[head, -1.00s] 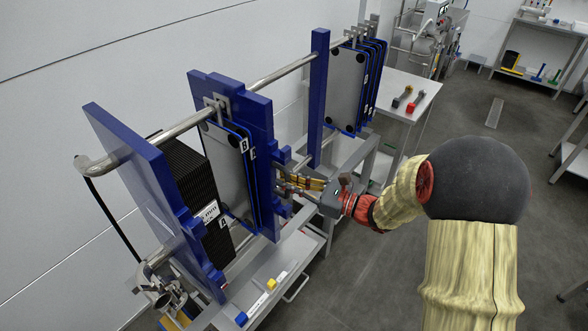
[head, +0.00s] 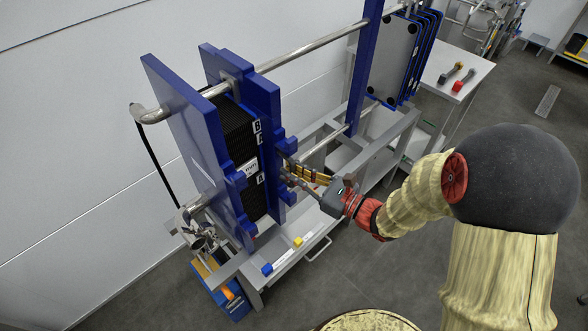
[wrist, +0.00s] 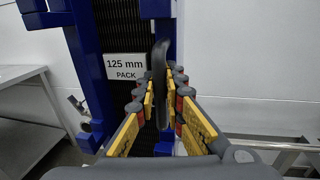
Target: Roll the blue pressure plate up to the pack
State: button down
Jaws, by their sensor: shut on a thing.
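The blue pressure plate (head: 264,100) hangs upright from the steel top bar. It stands close against the right side of the black pack (head: 249,194); I cannot tell whether they touch. The pack fills the space between it and the blue end plate (head: 185,125). My gripper (head: 287,172) is at the pressure plate's near edge. In the wrist view, my gripper (wrist: 160,88) is shut on a dark upright handle (wrist: 160,60) beside the pack, which carries a "125 mm PACK" sign (wrist: 125,67).
A blue column (head: 364,65) stands right of the pressure plate, with several grey, blue-edged plates (head: 388,58) hanging beyond it. A bench (head: 476,66) holds two small tools. The bars right of the pressure plate are clear.

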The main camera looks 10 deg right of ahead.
jog(key=c, duration=2.1)
grip_release()
jog(key=shift+s+a+f, duration=0.1)
jog(key=shift+s+a, duration=0.05)
jog(key=shift+s, duration=0.05)
jog(key=shift+o, duration=1)
jog(key=shift+w, duration=0.1)
jog(key=v, duration=1.2)
